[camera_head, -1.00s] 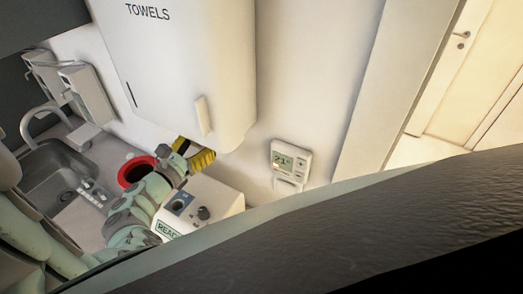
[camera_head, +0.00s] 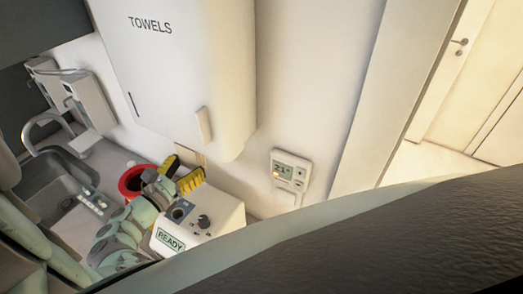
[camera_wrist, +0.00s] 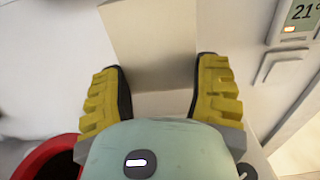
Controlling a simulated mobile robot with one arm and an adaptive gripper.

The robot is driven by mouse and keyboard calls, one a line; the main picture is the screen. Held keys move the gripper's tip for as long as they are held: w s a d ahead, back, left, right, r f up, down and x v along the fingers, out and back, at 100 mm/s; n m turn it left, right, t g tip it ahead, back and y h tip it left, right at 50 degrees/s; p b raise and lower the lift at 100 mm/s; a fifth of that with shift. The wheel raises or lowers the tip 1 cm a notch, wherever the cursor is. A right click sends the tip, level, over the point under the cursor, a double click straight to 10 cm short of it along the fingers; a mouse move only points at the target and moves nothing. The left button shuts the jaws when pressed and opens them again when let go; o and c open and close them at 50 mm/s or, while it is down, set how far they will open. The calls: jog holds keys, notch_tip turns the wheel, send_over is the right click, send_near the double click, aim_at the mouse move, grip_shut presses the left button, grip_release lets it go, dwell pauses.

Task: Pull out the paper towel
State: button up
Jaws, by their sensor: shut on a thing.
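The white dispenser marked TOWELS (camera_head: 170,75) is on the wall. A beige paper towel (camera_wrist: 153,35) hangs between the two yellow fingers in the wrist view; a strip of it (camera_head: 190,152) shows under the dispenser in the head view. My gripper (camera_head: 180,173) is below the dispenser, its fingers on either side of the towel. In the wrist view my gripper (camera_wrist: 164,72) is shut on the towel by its side edges; the exact contact is hard to see. The towel's lower end is partly hidden by my gripper.
A white device with a READY display (camera_head: 205,218) stands close to my gripper. A red-rimmed round bin (camera_head: 130,182) is left of it. A sink (camera_head: 60,190) with a tap lies further left. A thermostat (camera_head: 290,170) is on the wall to the right.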

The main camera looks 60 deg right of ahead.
jog(key=shift+s+a+p, duration=0.15)
jog(key=shift+a+p, duration=0.15)
jog(key=shift+a, duration=1.15)
jog(key=shift+s+a+p, duration=0.1)
jog(key=shift+a+p, duration=0.2)
jog(key=shift+a, duration=1.15)
